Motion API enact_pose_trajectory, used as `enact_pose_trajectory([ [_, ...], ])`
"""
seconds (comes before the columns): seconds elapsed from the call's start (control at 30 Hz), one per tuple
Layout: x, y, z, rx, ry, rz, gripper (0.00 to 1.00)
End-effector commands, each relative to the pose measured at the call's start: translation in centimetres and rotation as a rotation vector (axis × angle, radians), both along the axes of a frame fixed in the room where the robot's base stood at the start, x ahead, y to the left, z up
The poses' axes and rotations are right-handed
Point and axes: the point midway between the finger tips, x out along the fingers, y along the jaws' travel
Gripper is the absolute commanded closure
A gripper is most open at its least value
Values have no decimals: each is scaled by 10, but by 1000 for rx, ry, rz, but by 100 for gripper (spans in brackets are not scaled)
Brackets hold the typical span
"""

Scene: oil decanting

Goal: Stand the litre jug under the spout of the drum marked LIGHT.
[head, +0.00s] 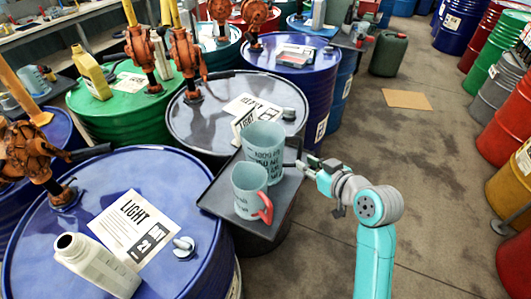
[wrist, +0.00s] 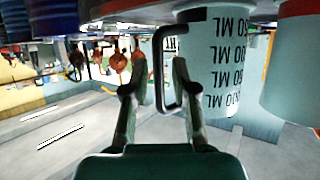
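The larger pale blue jug (head: 264,150) has black ML marks and a black handle (wrist: 168,75). It stands on a dark tray (head: 285,205). A smaller jug (head: 249,190) with a red handle stands in front of it on the same tray. My gripper (head: 312,168) is at the right of the larger jug, by its handle. In the wrist view my gripper (wrist: 158,75) has its fingers apart, with the handle between or just before them. The blue drum (head: 50,240) carries a LIGHT sheet (head: 133,225) and a rusty hand pump (head: 28,160) with a dark spout (head: 88,151).
A white bottle (head: 97,265) and a cap (head: 183,246) are on the LIGHT drum. A dark-topped drum (head: 210,120) with sheets stands behind the tray. Coloured drums line the right side. The floor (head: 350,130) between is mostly clear, with cardboard (head: 407,99) lying there.

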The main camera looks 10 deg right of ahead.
Motion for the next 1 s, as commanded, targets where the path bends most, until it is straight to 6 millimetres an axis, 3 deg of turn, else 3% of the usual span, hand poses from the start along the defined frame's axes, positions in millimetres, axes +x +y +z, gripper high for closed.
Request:
enact_pose_trajectory([
  [0.33,39,12,-17,0,1,2,73],
  [0.67,44,13,-19,0,0,0,73],
  [0.77,44,13,-19,0,1,0,98],
  [1.0,44,13,-18,0,-1,0,100],
])
